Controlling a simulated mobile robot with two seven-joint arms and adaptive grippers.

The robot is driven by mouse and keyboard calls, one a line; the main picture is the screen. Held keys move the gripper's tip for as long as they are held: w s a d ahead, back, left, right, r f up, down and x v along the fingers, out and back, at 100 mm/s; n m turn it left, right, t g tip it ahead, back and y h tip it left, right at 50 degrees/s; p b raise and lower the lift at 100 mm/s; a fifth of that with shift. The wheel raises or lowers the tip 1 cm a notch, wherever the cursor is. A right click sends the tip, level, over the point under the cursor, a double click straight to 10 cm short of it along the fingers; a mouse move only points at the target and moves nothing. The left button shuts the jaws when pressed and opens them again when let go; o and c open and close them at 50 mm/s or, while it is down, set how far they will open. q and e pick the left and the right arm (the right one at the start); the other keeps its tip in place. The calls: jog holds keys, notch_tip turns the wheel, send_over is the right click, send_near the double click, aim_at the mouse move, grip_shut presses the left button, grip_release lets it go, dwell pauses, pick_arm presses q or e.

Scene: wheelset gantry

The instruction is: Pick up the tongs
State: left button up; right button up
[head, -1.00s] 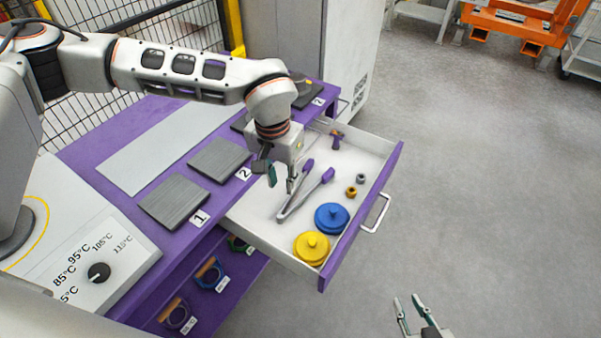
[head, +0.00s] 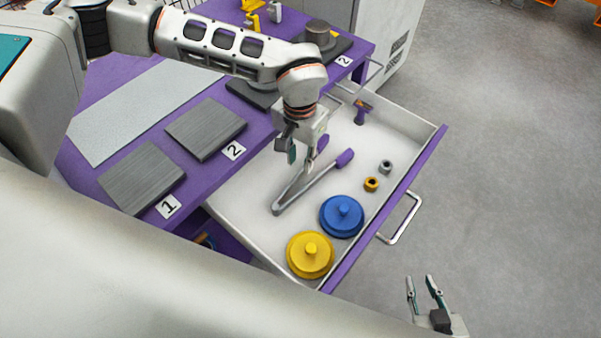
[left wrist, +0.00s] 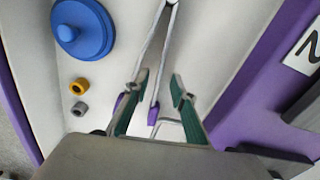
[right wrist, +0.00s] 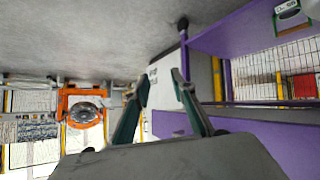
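The tongs (head: 302,186) lie spread in a V in the open drawer, grey metal with purple ends. My left gripper (head: 302,160) points down over the drawer beside the purple ends, fingers apart. In the left wrist view the tongs (left wrist: 157,50) run between and beyond the open fingers of my left gripper (left wrist: 158,84), one arm close to the left finger. I cannot tell if they touch. My right gripper (head: 420,286) is open and empty over the floor; it is also open in the right wrist view (right wrist: 160,80).
The drawer (head: 420,166) also holds a blue lidded disc (head: 342,217), a yellow one (head: 310,256), two small nuts (head: 371,184) and a purple-handled item (head: 361,112). The purple bench (head: 245,178) with grey plates (head: 206,128) borders the drawer on the left.

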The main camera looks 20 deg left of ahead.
aim_at(299, 173)
pick_arm(q)
notch_tip(299, 173, down, 5)
jog(key=shift+s+a+f+b, duration=0.1)
jog(key=shift+s+b, duration=0.05)
jog(key=shift+b, duration=0.2)
grip_shut()
jog(key=shift+r, duration=0.2)
